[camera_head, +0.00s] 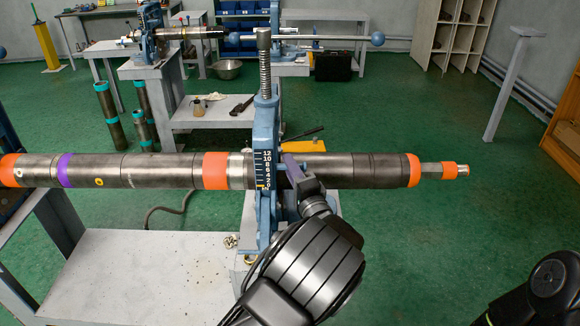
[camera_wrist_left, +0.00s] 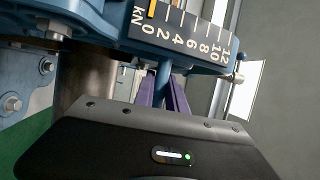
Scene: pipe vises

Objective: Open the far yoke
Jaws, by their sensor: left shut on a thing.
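A blue vise yoke (camera_head: 265,130) with a threaded screw on top stands upright around a long dark steel pipe (camera_head: 120,170) with orange and purple bands. A black 0–12 kN scale (camera_head: 263,170) is on its front; the scale also fills the top of the left wrist view (camera_wrist_left: 190,35). My left gripper (camera_head: 290,165), with purple fingers, is at the yoke's right side, in front of the pipe. In the left wrist view its fingers are shut on a thin blue bar (camera_wrist_left: 163,84) below the scale. Another blue yoke (camera_head: 152,35) stands on a back bench. My right gripper is not in view.
The near pale bench (camera_head: 130,270) carries the vise. Loose pipes (camera_head: 110,115) stand on the floor at left. Green floor (camera_head: 420,245) is clear to the right.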

